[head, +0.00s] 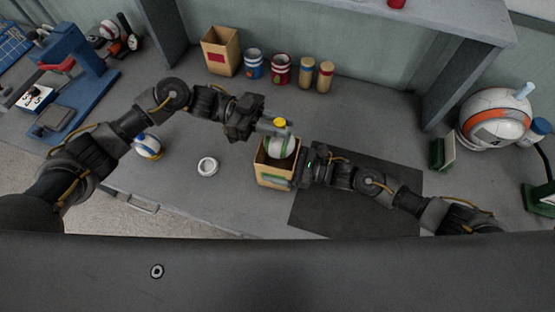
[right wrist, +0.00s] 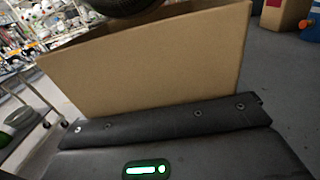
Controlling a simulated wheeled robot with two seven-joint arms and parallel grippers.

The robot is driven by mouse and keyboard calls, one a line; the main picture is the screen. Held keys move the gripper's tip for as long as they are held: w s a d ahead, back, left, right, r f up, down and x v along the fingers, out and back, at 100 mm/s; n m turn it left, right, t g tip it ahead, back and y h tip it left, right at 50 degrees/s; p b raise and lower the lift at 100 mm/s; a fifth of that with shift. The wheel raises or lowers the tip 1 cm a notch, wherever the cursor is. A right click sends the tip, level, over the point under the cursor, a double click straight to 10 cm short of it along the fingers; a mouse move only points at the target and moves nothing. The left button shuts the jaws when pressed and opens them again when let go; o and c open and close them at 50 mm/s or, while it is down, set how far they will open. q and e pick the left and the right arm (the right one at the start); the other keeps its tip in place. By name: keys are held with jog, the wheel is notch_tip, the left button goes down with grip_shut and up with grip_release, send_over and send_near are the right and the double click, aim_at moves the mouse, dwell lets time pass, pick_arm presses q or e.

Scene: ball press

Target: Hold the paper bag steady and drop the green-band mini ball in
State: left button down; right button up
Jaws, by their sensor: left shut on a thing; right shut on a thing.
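The paper bag (head: 265,171) stands open and upright on the grey bench in the head view. Its tan wall (right wrist: 150,62) fills the middle of the right wrist view. The green-band mini ball (head: 281,148), white with a green stripe, is at the bag's mouth; its lower part is hidden by the front wall. My left gripper (head: 277,128) is shut on the ball from above, with a yellow round piece on top there. My right gripper (head: 290,180) is shut on the bag at its right side. Its fingertips are partly hidden.
A dark mat (head: 345,205) lies right of the bag. A white ring (head: 207,166) and a blue-yellow ball (head: 148,146) lie to the left. Another bag (head: 221,50), cans (head: 281,69) and cylinders (head: 325,76) stand behind. A green block (head: 442,152) stands right.

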pick_arm(q)
jog(key=shift+f, duration=0.95)
jog(key=c, duration=1.1)
grip_release()
jog(key=v, duration=1.2)
